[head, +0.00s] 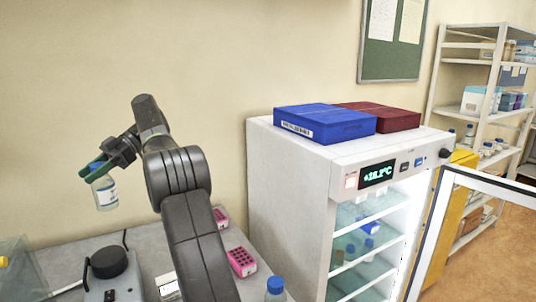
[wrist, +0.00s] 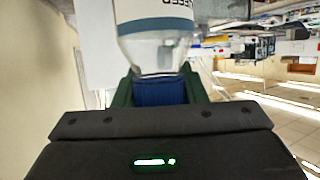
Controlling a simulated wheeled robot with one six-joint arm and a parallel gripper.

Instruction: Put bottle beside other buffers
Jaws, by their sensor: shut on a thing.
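My gripper (head: 92,171) is shut on a clear bottle (head: 105,194) with a blue cap and a white label. It holds the bottle upright by the cap, in the air above the left end of the bench. In the wrist view the bottle (wrist: 155,45) fills the top middle, with its blue cap (wrist: 160,92) between the green fingers. Another blue-capped bottle (head: 274,290) stands at the bottom edge of the head view, partly cut off. The open fridge (head: 290,187) holds a few blue-topped items on its shelves (head: 345,268); I cannot tell which are buffers.
A blue box (head: 325,123) and a dark red box (head: 385,117) lie on the fridge. The fridge door (head: 472,180) stands open at right. Pink racks (head: 242,262) and a dark-knobbed device (head: 110,264) are on the bench (head: 70,252). A stocked shelf (head: 478,87) stands behind.

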